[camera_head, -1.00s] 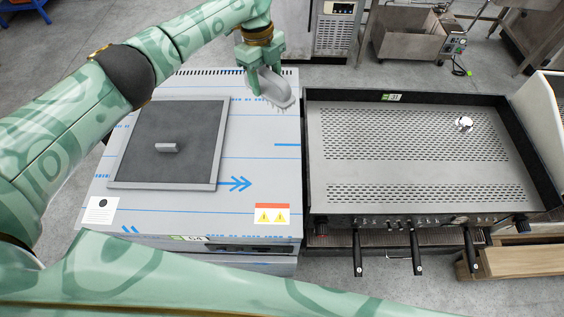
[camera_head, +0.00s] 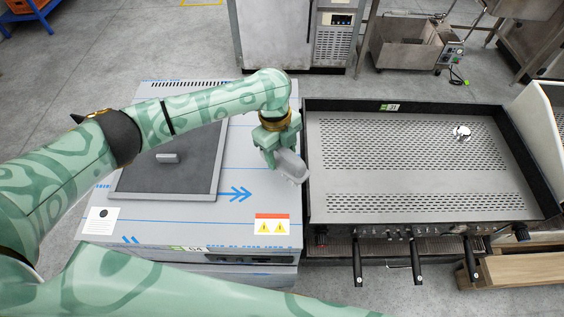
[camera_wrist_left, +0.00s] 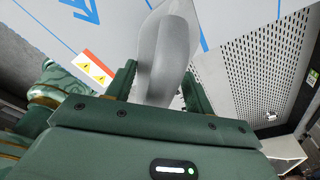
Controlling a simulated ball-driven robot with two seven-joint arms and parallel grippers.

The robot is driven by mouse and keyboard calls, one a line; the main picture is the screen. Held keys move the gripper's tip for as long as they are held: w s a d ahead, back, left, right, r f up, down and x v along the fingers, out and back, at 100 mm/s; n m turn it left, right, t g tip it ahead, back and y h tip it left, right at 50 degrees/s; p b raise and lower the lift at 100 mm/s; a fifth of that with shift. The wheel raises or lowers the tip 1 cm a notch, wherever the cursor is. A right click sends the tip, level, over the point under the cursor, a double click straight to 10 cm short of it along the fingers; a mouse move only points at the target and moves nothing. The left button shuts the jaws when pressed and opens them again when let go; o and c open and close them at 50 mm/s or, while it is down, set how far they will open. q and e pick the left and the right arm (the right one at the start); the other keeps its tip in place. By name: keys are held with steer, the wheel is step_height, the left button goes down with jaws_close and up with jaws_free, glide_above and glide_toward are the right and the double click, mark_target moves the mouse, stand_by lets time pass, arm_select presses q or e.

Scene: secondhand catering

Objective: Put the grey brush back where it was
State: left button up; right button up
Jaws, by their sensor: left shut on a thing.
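The grey brush (camera_head: 291,165) is in my left gripper (camera_head: 273,150), above the right part of the steel appliance top, close to the edge of the coffee machine. In the left wrist view the brush (camera_wrist_left: 168,50) stands between the two green fingers of my left gripper (camera_wrist_left: 160,88), which are shut on it. Its bristles are hidden in the wrist view. I cannot tell whether the brush touches the surface below. My right gripper does not show in either view.
The steel appliance (camera_head: 240,215) has a dark lid (camera_head: 190,179) with a small handle on its left. The black-framed coffee machine (camera_head: 400,185) stands to the right, with a small shiny object (camera_head: 461,132) on its perforated top. The appliance's front right is clear.

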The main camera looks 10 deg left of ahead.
mark_target(281, 160)
arm_select(q)
steer(key=f, duration=0.1)
steer(key=f+b, duration=0.1)
steer(key=f, duration=0.2)
steer(key=shift+s+d, duration=0.15)
steer(key=shift+s, duration=0.2)
steer(key=shift+c, duration=0.3)
steer(key=shift+w, duration=0.1)
steer(key=o, duration=0.9)
steer(key=r+p, duration=0.1)
steer(key=r, duration=0.3)
steer(key=a+r+p, duration=0.1)
steer(key=r, duration=0.3)
steer(key=w+r+p, duration=0.1)
steer(key=r, duration=0.3)
steer(key=shift+a+p, duration=0.25)
steer(key=shift+p, duration=0.05)
